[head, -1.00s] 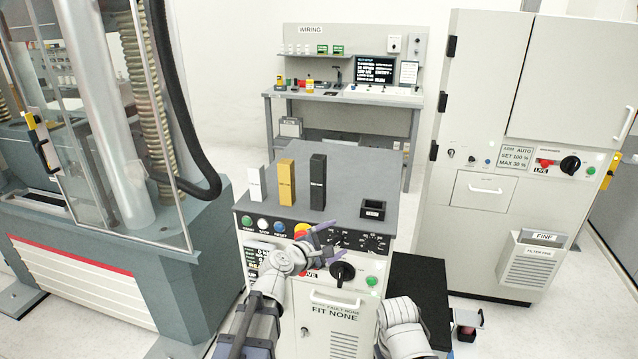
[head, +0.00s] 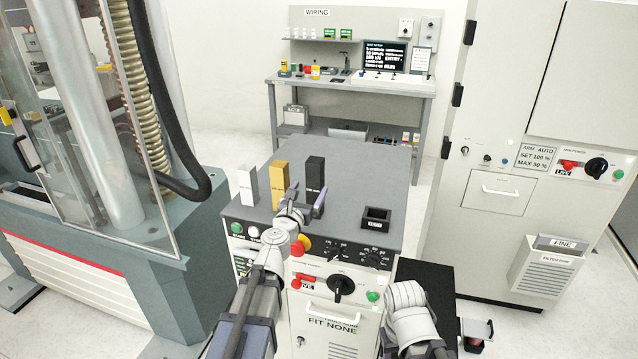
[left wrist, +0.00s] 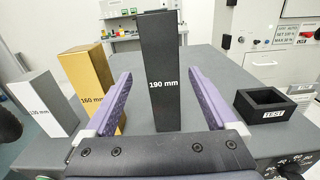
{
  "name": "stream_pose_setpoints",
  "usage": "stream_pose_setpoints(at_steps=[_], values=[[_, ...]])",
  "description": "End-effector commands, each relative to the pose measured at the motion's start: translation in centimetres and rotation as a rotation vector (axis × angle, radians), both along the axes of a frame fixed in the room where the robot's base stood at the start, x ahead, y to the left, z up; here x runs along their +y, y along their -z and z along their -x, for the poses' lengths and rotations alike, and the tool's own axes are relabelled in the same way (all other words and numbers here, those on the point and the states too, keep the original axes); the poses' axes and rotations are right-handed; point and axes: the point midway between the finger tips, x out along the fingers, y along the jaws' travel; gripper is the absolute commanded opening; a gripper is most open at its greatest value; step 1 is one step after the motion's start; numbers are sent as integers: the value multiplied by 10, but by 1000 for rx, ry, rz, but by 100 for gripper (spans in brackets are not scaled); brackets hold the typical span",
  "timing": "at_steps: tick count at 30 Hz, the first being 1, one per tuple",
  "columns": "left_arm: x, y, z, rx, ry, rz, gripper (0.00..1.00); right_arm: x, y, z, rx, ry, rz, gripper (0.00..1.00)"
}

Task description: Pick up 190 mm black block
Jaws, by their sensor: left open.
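The black block (head: 315,174) stands upright on the grey top of the control cabinet, at the right end of a row of three blocks. In the left wrist view the black block (left wrist: 158,75) carries the label "190 mm". My left gripper (head: 306,196) is open in front of it. In the left wrist view my left gripper (left wrist: 157,100) has its purple fingers spread, with the block seen between them; I cannot tell whether the fingers reach alongside it. My right arm shows at the lower right of the head view, but its gripper cannot be made out.
A gold block (head: 279,184) labelled 160 mm and a white block (head: 247,186) stand left of the black one. A black open box (head: 375,219) marked TEST sits at the right. Knobs and buttons line the cabinet's front edge. The back of the cabinet top (head: 365,160) is clear.

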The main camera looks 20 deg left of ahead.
Motion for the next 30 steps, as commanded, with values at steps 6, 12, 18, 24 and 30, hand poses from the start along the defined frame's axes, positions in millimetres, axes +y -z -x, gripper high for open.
stream_pose_setpoints(at_steps=[6, 12, 18, 24, 30], values=[[2, 0, 0, 0, -7, 15, 91, 0, 0, 0, 0, 0, 0, 50], [2, 0, -10, -1, -6, 14, 91, 0, 0, 0, 0, 0, 0, 50], [0, -1, -28, -1, -7, 14, 91, 0, 0, 0, 0, 0, 0, 50], [-1, -1, -33, -1, -6, 13, 91, 0, -1, 0, 0, 0, 0, 50], [-6, -4, -61, -1, -5, 13, 91, 0, -4, 0, 0, 0, 0, 50]])
